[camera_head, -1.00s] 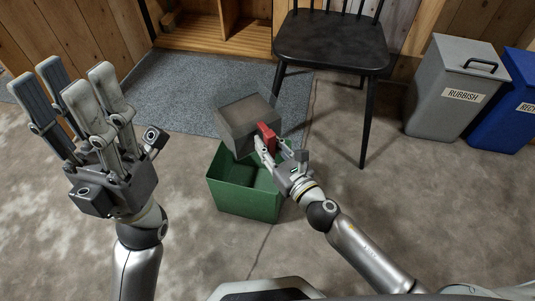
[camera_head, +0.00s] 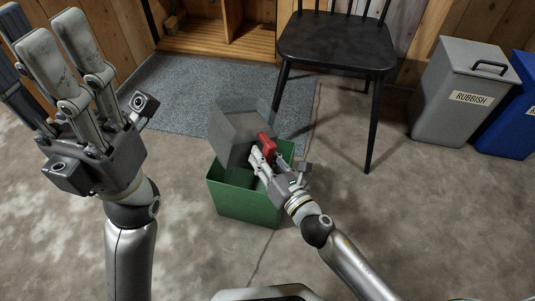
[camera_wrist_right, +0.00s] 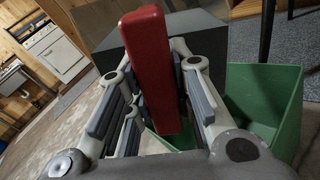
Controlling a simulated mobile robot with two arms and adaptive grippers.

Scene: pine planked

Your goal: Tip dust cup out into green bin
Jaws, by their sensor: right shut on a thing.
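The dust cup (camera_head: 232,128) is a grey, see-through box with a red handle (camera_head: 267,143). My right gripper (camera_head: 262,158) is shut on the red handle and holds the cup tilted above the green bin (camera_head: 245,205). In the right wrist view the red handle (camera_wrist_right: 152,70) stands between the fingers, with the dark cup behind it and the green bin (camera_wrist_right: 265,100) at the right. I cannot tell whether the cup holds anything. The bin's floor is mostly hidden by the cup and gripper. My left gripper (camera_head: 65,70) is raised at the left, fingers spread, open and empty.
A black chair (camera_head: 335,50) stands behind the bin to the right. A grey rubbish bin (camera_head: 455,100) and a blue bin (camera_head: 515,125) stand at the far right. A grey mat (camera_head: 185,95) lies behind. The concrete floor in front is clear.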

